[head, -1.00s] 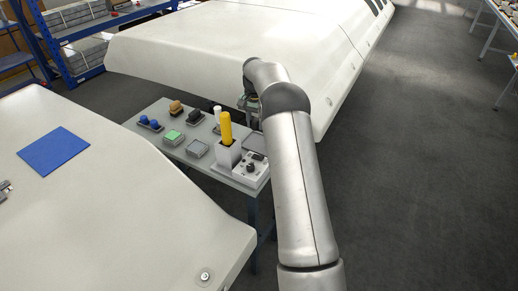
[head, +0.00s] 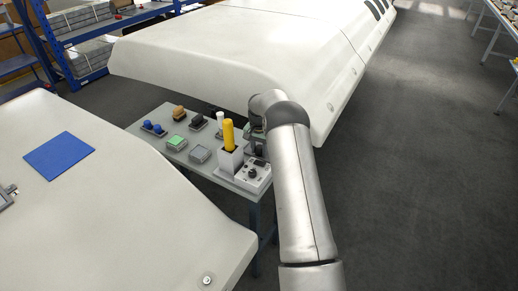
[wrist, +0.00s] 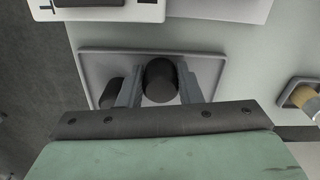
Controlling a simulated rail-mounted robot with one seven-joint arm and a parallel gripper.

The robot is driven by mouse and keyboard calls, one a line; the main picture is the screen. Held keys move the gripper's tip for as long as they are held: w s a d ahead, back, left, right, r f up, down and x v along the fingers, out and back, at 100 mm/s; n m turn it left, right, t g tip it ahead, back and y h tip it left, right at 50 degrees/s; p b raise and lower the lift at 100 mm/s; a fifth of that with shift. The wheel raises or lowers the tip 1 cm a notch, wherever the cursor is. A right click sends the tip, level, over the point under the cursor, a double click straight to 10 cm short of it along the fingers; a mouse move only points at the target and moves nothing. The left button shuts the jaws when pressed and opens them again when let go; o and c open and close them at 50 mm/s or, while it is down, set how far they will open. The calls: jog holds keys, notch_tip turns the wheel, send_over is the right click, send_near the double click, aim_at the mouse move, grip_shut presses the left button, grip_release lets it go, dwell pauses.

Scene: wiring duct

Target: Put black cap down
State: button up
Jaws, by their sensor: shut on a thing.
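My gripper (wrist: 159,72) is shut on a black cap (wrist: 160,82), which stands between its two fingers in the wrist view. The held cap is over a shallow grey tray (wrist: 205,62); I cannot tell whether it touches the tray floor. A second black cap (wrist: 107,95) sits in the tray just left of the left finger, partly hidden by it. In the head view my gripper (head: 257,146) is low over the right end of the small table (head: 190,165), mostly hidden by my arm, and the caps cannot be made out.
A white holder (head: 230,162) with a yellow-handled tool (head: 228,135) and a white control box (head: 253,178) stand close beside the gripper. A large white panel (head: 210,60) rises behind the table.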

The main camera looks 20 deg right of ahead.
aim_at(259, 148)
jog(key=shift+f, duration=0.15)
jog(key=o, duration=0.9)
notch_tip(259, 148, up, 12)
jog(key=b, duration=0.2)
jog(key=s+a+r+n, duration=0.3)
jog(key=s+a+r, duration=0.4)
jog(key=r, duration=0.1)
jog(key=s+a+r+n, duration=0.2)
jog(key=s+a, duration=0.3)
jog(key=s, duration=0.5)
jog(key=s+a+r+n, duration=0.2)
jog(key=s+a, duration=0.2)
jog(key=s, duration=0.6)
jog(key=s+a+f+n, duration=0.1)
jog(key=s, duration=0.4)
jog(key=s+a+f, duration=0.1)
jog(key=s+f, duration=0.1)
jog(key=s, duration=0.4)
jog(key=s+a+f+n, duration=0.1)
jog(key=s, duration=0.4)
jog(key=shift+s+a+f+n+t, duration=0.15)
jog(key=shift+s+f+n+t, duration=0.1)
jog(key=shift+f+n+t, duration=0.1)
